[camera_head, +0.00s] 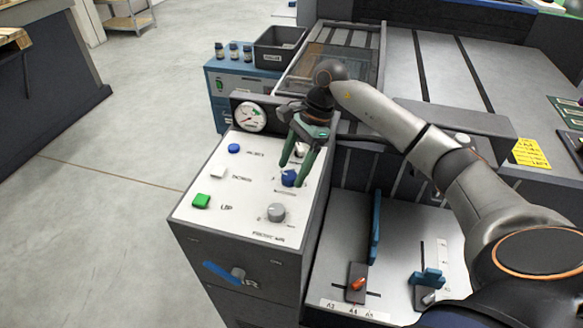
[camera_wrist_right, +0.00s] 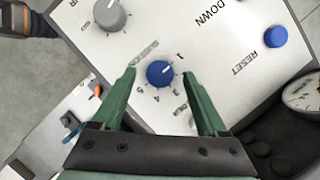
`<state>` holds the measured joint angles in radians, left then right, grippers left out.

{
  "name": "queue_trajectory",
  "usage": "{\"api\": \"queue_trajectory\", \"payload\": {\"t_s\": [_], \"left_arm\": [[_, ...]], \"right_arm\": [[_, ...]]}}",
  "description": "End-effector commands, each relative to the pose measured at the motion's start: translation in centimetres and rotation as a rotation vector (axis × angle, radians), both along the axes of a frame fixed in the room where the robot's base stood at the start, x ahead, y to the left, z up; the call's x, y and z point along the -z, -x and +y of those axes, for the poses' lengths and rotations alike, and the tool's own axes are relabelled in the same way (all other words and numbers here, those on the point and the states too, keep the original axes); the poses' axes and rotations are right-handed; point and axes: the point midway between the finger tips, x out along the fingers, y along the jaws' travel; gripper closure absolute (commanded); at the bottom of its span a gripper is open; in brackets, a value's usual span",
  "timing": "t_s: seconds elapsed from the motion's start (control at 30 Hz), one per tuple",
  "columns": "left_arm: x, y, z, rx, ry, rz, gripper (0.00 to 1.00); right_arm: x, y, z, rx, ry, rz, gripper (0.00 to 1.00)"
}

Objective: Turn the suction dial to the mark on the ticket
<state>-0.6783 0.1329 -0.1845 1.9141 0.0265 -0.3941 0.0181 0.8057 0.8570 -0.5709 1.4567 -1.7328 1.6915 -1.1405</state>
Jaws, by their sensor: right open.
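The suction dial is a blue knob (camera_head: 289,178) on the white panel; it also shows in the right wrist view (camera_wrist_right: 160,73), ringed by printed numbers. Its white pointer line points to the upper right there, roughly toward the 1. My right gripper (camera_head: 293,173) is open, with green fingers reaching down around the dial. In the right wrist view the fingertips (camera_wrist_right: 159,75) stand on either side of the knob, with visible gaps. A yellow ticket (camera_head: 530,153) with dark writing lies at the right; its mark is too small to read. My left gripper is not in view.
The panel (camera_head: 240,222) also carries a grey knob (camera_head: 276,212), a green button (camera_head: 201,201), a white button (camera_head: 218,174), a blue reset button (camera_head: 234,148) and a round gauge (camera_head: 250,117). A dark bin (camera_head: 277,48) and small bottles stand behind. Slider levers (camera_head: 375,232) stand right of the panel.

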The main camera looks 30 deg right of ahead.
Motion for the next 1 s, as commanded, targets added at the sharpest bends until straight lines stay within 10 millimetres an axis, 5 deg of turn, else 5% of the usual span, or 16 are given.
{"api": "queue_trajectory", "payload": {"t_s": [0.43,1.0], "left_arm": [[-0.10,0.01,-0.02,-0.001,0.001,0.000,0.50],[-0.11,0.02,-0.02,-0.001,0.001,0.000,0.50]], "right_arm": [[1.07,-0.02,0.42,0.001,0.000,0.000,0.25],[1.02,-0.02,0.41,0.001,0.000,0.000,0.89]]}}
